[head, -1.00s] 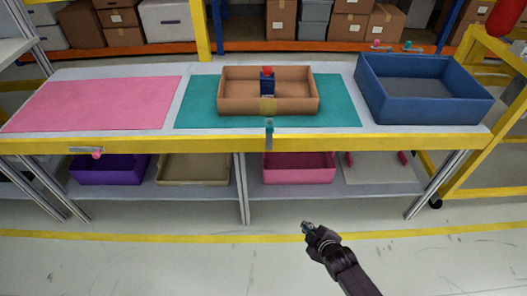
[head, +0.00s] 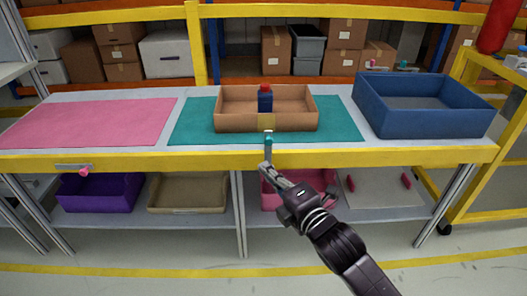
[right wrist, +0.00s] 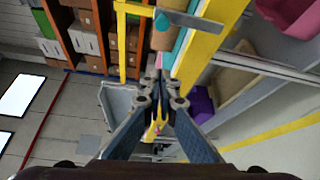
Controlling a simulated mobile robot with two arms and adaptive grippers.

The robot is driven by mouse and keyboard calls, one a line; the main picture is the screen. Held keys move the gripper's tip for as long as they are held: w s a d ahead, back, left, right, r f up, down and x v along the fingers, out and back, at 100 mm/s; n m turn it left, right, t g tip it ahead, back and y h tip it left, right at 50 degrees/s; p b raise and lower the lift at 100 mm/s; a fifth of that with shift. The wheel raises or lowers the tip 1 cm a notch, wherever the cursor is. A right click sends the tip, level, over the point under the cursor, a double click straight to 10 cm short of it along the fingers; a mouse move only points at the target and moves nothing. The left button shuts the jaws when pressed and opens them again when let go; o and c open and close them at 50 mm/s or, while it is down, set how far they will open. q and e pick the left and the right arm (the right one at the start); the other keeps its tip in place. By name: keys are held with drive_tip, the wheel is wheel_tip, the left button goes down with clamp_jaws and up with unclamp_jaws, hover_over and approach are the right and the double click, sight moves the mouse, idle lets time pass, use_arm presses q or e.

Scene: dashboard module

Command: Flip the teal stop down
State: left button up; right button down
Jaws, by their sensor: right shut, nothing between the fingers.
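The teal stop (head: 268,141) sticks up at the table's front edge, on a small grey plate, just in front of the teal mat (head: 190,132). In the right wrist view it shows at the top, as a teal knob (right wrist: 162,20) by a grey strip. My right gripper (head: 267,168) is shut and empty. Its tips are just below the stop, in front of the yellow front edge; I cannot tell whether they touch the plate. In the right wrist view the closed fingertips (right wrist: 158,77) point towards the stop's area. My left gripper is not in view.
A pink stop (head: 84,171) hangs at the left of the yellow edge (head: 400,158). A cardboard-coloured tray (head: 225,122) holding a blue bottle with a red cap (head: 265,98) sits on the teal mat. A blue bin (head: 425,122) stands right.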

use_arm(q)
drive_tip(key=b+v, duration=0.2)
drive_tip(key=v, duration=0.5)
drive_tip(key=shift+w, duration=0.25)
use_arm(e)
hover_over(268, 153)
drive_tip(key=s+a, duration=0.2)
drive_tip(key=s, duration=0.3)
drive_tip(key=shift+s+d+f, duration=0.1)
drive_tip(key=shift+s+d, duration=0.05)
drive_tip(key=shift+d, duration=0.1)
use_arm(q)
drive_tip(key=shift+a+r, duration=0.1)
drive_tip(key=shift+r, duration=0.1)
use_arm(e)
drive_tip(key=shift+d, duration=0.1)
